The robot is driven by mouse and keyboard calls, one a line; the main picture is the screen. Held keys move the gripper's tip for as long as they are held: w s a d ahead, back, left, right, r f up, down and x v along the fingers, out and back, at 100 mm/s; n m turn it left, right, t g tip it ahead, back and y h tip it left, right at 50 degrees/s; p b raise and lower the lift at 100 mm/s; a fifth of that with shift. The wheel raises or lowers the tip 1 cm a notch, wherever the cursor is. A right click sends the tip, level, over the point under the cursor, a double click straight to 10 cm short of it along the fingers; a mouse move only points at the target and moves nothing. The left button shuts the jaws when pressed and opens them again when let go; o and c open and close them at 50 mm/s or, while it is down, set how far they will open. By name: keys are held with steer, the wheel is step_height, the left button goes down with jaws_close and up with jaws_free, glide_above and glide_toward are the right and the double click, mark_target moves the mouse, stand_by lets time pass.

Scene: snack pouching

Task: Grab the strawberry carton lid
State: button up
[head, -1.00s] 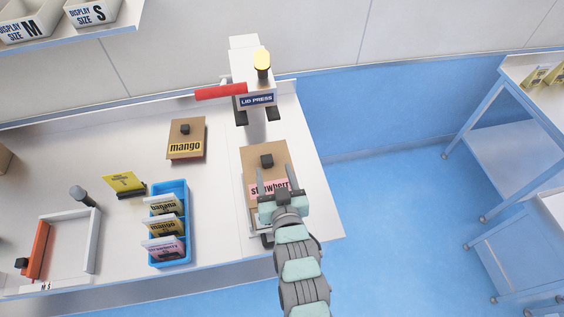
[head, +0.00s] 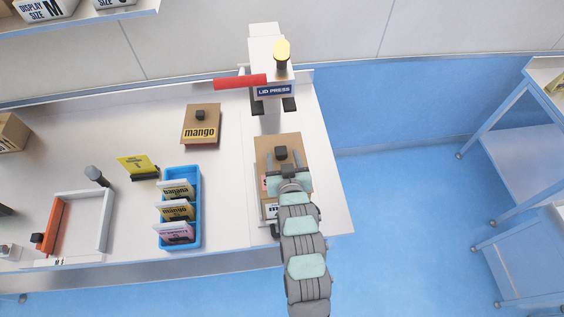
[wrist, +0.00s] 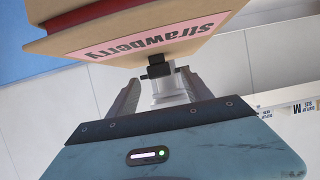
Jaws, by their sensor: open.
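The strawberry carton (head: 266,143) is a brown box with a pink label, standing below the lid press at the right end of the counter. Its lid has a dark square knob (head: 281,153) on top. In the wrist view the carton (wrist: 100,20) fills the top, with its Strawberry label (wrist: 150,35) readable and the black knob (wrist: 155,70) just past it. My gripper (head: 285,160) is open over the carton's near part, its two fingers pointing toward the knob. In the wrist view the fingers stand apart on either side of the knob, with gaps showing. My gripper hides most of the label in the head view.
The lid press (head: 272,60) with a red handle stands just behind the carton. A mango carton (head: 200,137) is to the left. A blue tray (head: 197,180) of pouches and a white-sided frame (head: 75,193) lie further left. Open floor is on the right.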

mark_target(282, 154)
steer(key=shift+p+x, duration=0.35)
steer(key=shift+x, duration=1.3)
jaws_close()
